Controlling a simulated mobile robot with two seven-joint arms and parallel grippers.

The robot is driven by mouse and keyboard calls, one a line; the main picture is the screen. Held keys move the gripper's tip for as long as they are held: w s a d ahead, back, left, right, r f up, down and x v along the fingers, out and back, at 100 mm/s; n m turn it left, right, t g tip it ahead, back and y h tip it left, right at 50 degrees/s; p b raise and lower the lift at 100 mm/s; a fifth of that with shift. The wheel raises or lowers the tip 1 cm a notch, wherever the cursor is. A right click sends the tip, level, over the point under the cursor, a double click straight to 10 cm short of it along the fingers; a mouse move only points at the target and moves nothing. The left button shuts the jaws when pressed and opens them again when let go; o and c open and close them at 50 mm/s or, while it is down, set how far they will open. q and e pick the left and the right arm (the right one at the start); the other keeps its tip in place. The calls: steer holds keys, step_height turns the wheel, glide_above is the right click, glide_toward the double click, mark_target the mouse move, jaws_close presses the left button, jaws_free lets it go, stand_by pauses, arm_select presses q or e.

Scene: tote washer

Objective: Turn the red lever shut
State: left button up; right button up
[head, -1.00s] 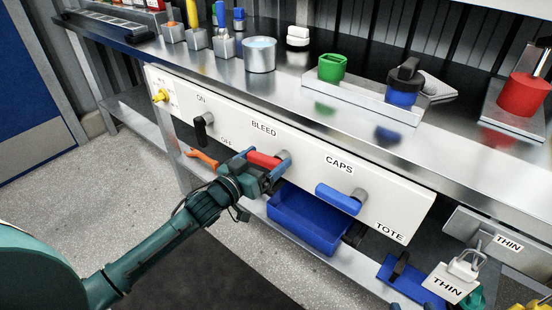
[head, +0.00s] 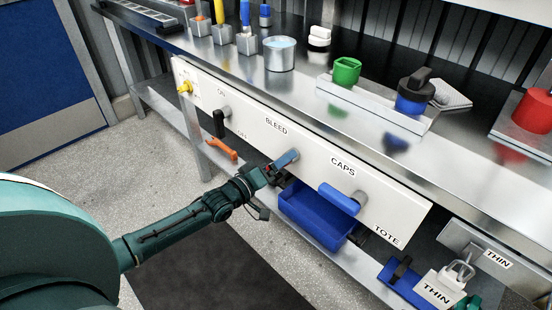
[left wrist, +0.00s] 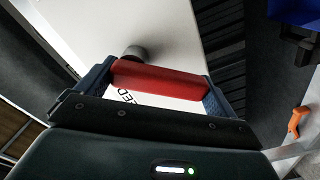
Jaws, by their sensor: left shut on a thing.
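The red lever (left wrist: 160,80) lies across the space between my left gripper's fingers in the left wrist view, with a finger at each end. Its round grey hub (left wrist: 134,53) shows just beyond it. In the head view my left gripper (head: 273,172) is at the lever below the BLEED label (head: 276,127), down and left of the metal pivot (head: 288,158). The gripper is shut on the lever and hides most of it there. The lever's exact angle cannot be read. My right gripper is not in view.
A black lever (head: 218,124) by ON/OFF and a blue lever (head: 339,198) by CAPS share the white panel (head: 310,170). An orange handle (head: 221,148) and a blue bin (head: 312,215) sit below. Cups and holders stand on the metal bench (head: 240,75).

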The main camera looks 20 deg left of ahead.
arm_select(q)
steer(key=n, duration=0.2)
steer(key=d+n, duration=0.1)
steer(key=shift+s+f+n, duration=0.15)
steer(key=shift+f+n, duration=0.15)
steer(key=shift+n, duration=0.1)
steer(key=n, duration=0.2)
steer(key=shift+s+d+f+n+b, duration=0.1)
steer(key=shift+d+f+n+b, duration=0.05)
steer(key=shift+d+n+b, duration=0.2)
steer(key=shift+d+n, duration=0.1)
steer(key=shift+n, duration=0.35)
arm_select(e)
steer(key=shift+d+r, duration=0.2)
arm_select(q)
steer(key=shift+s+n, duration=0.1)
steer(key=shift+n, duration=0.2)
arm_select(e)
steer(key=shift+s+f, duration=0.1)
arm_select(q)
steer(key=o, duration=1)
steer(key=shift+o, duration=0.2)
steer(key=p+v, duration=0.1)
steer(key=v, duration=1.2)
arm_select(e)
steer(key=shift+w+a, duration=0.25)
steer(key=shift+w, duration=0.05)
